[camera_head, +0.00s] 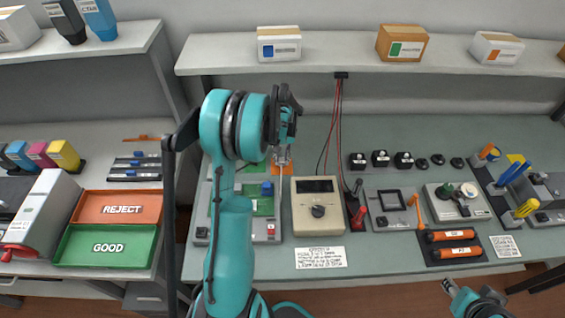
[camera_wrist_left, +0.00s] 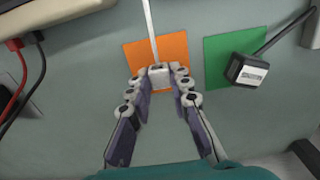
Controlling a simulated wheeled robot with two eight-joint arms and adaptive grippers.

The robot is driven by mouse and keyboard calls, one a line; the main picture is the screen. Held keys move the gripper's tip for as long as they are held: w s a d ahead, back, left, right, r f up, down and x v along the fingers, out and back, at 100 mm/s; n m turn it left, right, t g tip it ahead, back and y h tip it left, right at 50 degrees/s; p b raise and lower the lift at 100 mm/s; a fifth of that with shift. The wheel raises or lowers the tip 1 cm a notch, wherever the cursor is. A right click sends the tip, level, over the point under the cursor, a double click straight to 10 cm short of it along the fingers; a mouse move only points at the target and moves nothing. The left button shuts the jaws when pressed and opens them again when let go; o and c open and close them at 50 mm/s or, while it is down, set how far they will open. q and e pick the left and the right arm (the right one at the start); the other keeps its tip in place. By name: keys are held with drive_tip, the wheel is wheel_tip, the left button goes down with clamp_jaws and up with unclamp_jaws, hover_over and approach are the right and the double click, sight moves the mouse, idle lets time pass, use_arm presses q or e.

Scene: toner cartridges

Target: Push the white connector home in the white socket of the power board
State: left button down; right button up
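The white connector (camera_wrist_left: 159,73) is over an orange patch (camera_wrist_left: 175,50) in the left wrist view, its white cable running up and away. My left gripper (camera_wrist_left: 160,77) has its fingertips close against both sides of the connector and looks shut on it. In the head view my left gripper (camera_head: 283,152) is over the orange patch at the back of the bench. A green board in a grey fixture (camera_head: 262,206), with a blue part on it, is partly hidden by my left arm. I cannot make out the white socket. My right gripper (camera_head: 450,287) is low at the right, its fingers unclear.
A black connector (camera_wrist_left: 246,70) with a cable lies on a green patch (camera_wrist_left: 232,55) beside the orange one. A beige meter (camera_head: 318,207) with red and black leads stands right of the fixture. A shelf (camera_head: 350,58) spans the back. Tools and holders fill the right side.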

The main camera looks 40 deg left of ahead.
use_arm(q)
drive_tip(key=shift+r+p, duration=0.6)
drive_tip(key=shift+r, duration=0.4)
idle(0.5)
idle(0.3)
